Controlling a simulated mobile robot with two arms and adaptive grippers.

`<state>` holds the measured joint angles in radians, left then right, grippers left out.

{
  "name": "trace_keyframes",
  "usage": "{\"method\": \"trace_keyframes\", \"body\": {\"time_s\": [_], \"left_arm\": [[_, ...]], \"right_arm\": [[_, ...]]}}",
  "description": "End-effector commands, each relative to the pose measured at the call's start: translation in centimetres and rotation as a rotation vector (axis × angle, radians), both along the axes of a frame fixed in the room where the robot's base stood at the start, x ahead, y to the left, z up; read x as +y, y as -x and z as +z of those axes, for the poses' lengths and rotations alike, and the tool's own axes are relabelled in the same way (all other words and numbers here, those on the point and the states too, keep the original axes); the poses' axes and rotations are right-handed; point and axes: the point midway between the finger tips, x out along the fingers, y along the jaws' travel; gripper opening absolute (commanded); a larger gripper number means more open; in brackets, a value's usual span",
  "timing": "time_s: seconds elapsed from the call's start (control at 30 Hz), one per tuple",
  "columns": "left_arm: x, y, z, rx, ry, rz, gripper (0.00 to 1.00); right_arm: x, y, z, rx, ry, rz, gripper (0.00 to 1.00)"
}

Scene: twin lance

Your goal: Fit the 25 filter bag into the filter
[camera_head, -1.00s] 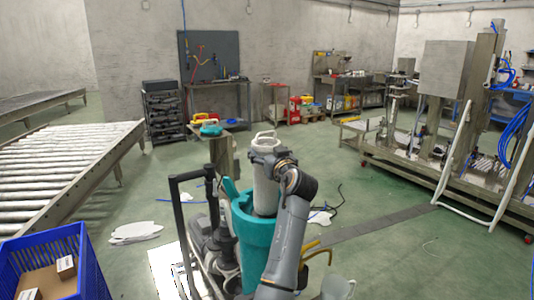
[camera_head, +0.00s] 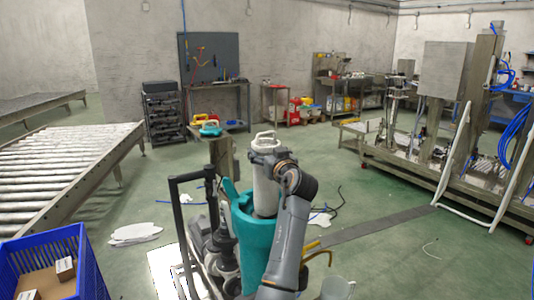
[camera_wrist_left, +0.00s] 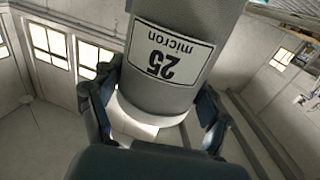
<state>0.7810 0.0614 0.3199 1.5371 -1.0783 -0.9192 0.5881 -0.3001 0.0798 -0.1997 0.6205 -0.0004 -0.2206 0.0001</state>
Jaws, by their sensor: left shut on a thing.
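The filter bag (camera_head: 265,194) is a pale grey-white upright cylinder with a white loop handle on top. Its label reads "25 micron", upside down, in the left wrist view (camera_wrist_left: 173,52). My left gripper (camera_head: 268,158) is shut on the bag near its top; its dark fingers (camera_wrist_left: 157,112) lie on either side of it. The filter is a teal housing (camera_head: 257,250), its open lid standing up at the left. The bag's lower end is at the housing's mouth; the front rim hides how deep it sits. My right gripper is not in view.
A dark-framed cart (camera_head: 186,200) with grey pump parts stands left of the filter. Yellow pipes (camera_head: 318,256) and a pale jug (camera_head: 337,288) are at its right. A blue crate (camera_head: 45,262) is at the lower left. A roller conveyor (camera_head: 65,165) stands behind it.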

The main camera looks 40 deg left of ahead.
Motion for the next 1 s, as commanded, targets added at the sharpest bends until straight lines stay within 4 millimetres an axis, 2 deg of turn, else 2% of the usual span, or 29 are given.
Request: {"method": "trace_keyframes", "body": {"time_s": [1.0], "left_arm": [[0.04, 0.05, -0.01, -0.001, 0.0, 0.0, 0.23]], "right_arm": [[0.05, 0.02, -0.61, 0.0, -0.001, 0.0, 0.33]]}}
